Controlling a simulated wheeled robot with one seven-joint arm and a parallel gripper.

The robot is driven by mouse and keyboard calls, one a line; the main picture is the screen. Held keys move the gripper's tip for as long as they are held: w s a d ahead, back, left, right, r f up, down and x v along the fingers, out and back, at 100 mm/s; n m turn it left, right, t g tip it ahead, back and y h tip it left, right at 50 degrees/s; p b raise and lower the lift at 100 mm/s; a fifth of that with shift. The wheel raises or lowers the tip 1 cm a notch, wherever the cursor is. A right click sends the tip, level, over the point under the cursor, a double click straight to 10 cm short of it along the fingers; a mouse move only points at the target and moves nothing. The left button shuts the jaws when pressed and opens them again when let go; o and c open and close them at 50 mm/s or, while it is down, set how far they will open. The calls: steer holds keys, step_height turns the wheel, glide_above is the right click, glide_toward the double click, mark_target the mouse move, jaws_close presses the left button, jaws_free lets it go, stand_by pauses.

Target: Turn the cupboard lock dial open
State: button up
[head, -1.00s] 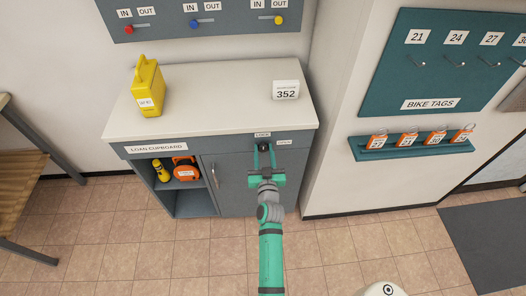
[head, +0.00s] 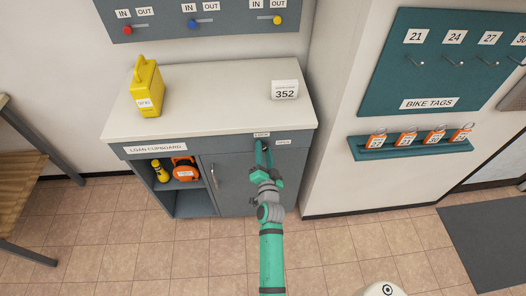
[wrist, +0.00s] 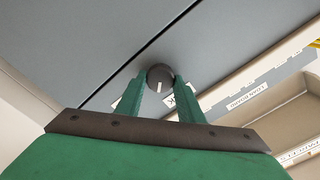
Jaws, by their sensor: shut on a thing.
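The lock dial (wrist: 160,73) is a small dark round knob with a short white mark, on the front of the grey loan cupboard (head: 236,190). In the wrist view it sits between the two green fingers of my gripper (wrist: 160,82), which is shut on it. In the head view my gripper (head: 264,150) reaches the cupboard front just under the worktop and mostly hides the dial. A small label (head: 262,134) is above the dial and another (head: 283,142) is to its right; the right one seems to read OPEN. The cupboard door (head: 228,180) is closed.
The worktop (head: 210,95) holds a yellow case (head: 147,88) and a 352 sign (head: 285,90). The open shelf at left holds an orange reel (head: 185,169) and a yellow torch (head: 160,170). A wall corner stands close to the right. The floor in front is clear.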

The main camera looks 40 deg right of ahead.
steer(key=shift+f+m, duration=0.15)
steer(key=shift+m, duration=1.95)
steer(key=shift+f+m, duration=0.1)
steer(key=shift+m, duration=2)
steer(key=o, duration=1)
steer(key=shift+o, duration=0.2)
steer(key=shift+s, duration=0.1)
steer(key=v, duration=1)
steer(key=shift+s+a, duration=0.3)
steer(key=shift+w, duration=0.1)
